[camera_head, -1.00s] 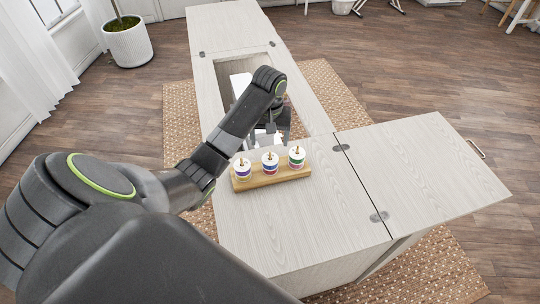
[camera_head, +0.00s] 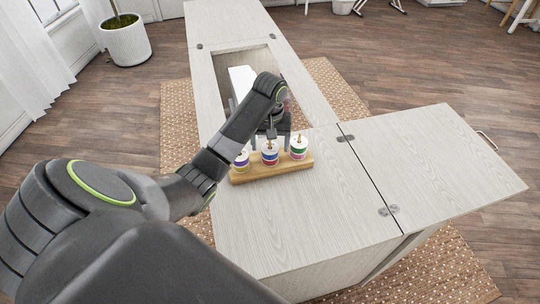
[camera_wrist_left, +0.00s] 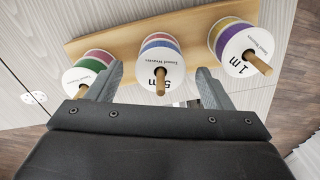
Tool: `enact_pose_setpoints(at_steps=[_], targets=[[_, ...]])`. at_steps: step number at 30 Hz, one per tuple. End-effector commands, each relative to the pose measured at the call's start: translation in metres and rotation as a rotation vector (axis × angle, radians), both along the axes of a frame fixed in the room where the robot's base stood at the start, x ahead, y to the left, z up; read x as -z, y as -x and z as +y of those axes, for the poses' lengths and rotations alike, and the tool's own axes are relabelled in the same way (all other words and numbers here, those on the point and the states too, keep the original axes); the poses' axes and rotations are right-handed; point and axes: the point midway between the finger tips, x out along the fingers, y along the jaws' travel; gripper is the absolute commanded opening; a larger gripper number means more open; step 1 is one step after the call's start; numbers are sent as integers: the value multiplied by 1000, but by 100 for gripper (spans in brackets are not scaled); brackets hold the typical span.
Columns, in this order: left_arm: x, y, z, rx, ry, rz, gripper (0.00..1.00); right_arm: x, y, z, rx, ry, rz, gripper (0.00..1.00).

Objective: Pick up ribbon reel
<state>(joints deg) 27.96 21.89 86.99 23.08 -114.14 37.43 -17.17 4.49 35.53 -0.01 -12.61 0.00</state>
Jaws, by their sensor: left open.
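Three ribbon reels stand on pegs of a wooden rack on the cabinet top. The purple and yellow reel (camera_head: 241,160) is at the left, the blue and red reel (camera_head: 270,157) in the middle, the green and purple reel (camera_head: 299,150) at the right. My left gripper (camera_head: 270,132) is open, just above and behind the middle reel. In the left wrist view its two fingers (camera_wrist_left: 160,84) point toward the rack, one on each side of the middle reel (camera_wrist_left: 160,52), with gaps between. Its jaws hold nothing. My right gripper is out of view.
The wooden rack (camera_head: 262,175) rests on the pale cabinet top (camera_head: 300,220). A rectangular opening (camera_head: 222,75) with a white machine lies behind it. A hinged leaf (camera_head: 440,160) extends right. The cabinet top in front of the rack is clear.

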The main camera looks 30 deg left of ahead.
Motion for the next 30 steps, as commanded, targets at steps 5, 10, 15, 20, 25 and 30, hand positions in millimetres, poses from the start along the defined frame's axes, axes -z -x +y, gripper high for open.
enact_pose_setpoints(at_steps=[5,10,15,20,25,30], targets=[[12,0,0,0,1,1,74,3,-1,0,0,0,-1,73],[11,1,0,0,0,1,70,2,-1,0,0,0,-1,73],[11,1,0,0,0,2,48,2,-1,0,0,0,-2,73],[11,1,0,0,0,2,27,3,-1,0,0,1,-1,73],[11,1,0,0,0,2,26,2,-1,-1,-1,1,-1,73],[6,1,0,0,0,1,26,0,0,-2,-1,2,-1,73]])
